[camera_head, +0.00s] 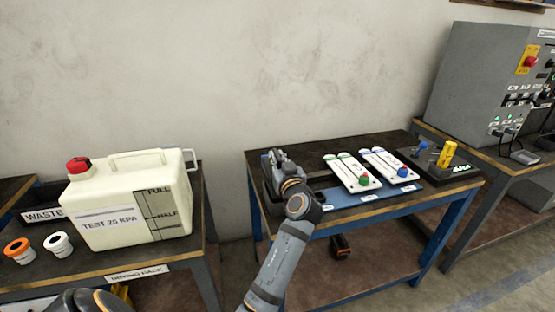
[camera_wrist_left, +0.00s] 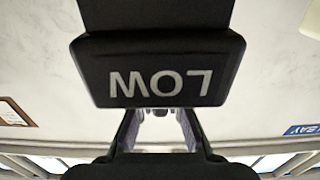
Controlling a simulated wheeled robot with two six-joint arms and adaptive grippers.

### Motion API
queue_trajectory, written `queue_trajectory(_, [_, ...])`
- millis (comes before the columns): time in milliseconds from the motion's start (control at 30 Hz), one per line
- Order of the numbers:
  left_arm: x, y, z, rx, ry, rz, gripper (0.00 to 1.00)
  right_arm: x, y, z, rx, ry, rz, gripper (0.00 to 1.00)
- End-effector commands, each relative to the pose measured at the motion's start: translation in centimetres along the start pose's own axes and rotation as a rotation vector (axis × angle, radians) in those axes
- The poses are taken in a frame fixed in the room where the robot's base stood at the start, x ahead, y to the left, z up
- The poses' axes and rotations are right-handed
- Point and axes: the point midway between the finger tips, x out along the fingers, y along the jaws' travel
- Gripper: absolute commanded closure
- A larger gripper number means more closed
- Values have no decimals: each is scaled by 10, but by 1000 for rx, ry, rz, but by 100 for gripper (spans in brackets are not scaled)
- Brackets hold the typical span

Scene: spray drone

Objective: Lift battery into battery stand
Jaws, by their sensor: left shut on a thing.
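My left gripper (camera_head: 285,160) is over the left end of the middle table in the head view. In the left wrist view, a black block marked LOW (camera_wrist_left: 160,70), upside down in the picture, fills the space before the camera. It appears to be the battery, and my left gripper is shut on it. The left gripper's fingers (camera_wrist_left: 158,130) show partly behind it. In the head view the battery is largely hidden, and a dark shape beside the gripper cannot be told apart. I cannot identify the battery stand for sure. My right gripper is not in view.
White panels with green (camera_head: 363,179) and blue (camera_head: 402,172) knobs lie on the middle table. A black tray with a yellow part (camera_head: 447,154) is at its right end. A cream tank (camera_head: 125,205) stands left; a grey control cabinet (camera_head: 490,75) stands right.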

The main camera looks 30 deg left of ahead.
Motion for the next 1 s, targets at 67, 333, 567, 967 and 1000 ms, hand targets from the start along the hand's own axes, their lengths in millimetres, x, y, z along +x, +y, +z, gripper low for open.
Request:
queue_trajectory(67, [0,0,-1,-3,8,0,100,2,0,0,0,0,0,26])
queue_trajectory(333, [0,0,-2,-3,8,0,100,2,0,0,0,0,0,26])
queue_trajectory(567, [0,0,-2,-3,7,0,100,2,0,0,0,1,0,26])
queue_trajectory(967, [-1,-1,-2,-3,7,0,100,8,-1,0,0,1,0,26])
queue_trajectory(1000, [-1,-1,-2,-3,7,0,100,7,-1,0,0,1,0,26])
